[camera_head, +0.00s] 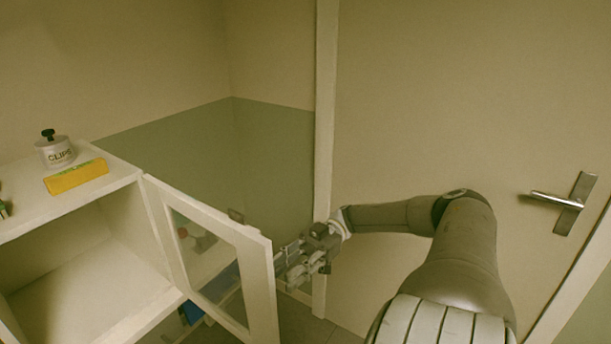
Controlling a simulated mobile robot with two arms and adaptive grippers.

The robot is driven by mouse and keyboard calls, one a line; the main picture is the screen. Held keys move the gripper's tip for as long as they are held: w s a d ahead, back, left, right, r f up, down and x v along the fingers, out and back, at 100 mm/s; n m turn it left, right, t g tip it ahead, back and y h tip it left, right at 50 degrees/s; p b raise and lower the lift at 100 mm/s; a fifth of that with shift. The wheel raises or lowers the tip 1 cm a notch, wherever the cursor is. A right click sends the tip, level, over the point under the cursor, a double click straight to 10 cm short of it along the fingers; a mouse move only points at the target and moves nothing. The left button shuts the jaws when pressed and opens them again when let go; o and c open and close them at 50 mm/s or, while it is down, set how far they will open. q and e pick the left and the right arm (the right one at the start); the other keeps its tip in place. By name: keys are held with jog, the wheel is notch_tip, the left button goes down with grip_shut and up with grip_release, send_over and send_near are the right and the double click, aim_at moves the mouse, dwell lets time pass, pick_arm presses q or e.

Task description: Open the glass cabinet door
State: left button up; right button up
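The white cabinet (125,316) stands at the lower left with its front open to view. Its white-framed glass door (259,280) is hinged at the cabinet's right side and stands swung out, well open. My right gripper (283,262) is beside the door's outer edge, on its right side. The fingertips are close to or behind the door frame, so I cannot tell if they touch it or whether they are open or shut. My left gripper is not in view.
A white pot labelled CLIPS (57,152) and a yellow box (76,177) sit on the cabinet top. A blue thing (191,312) shows low below the cabinet. A room door with a metal handle (563,202) is at the right. The visible cabinet interior (75,270) looks empty.

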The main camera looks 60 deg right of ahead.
jog(key=s+d, duration=0.1)
jog(key=d, duration=0.6)
jog(key=shift+d, duration=0.25)
jog(key=shift+f, duration=0.1)
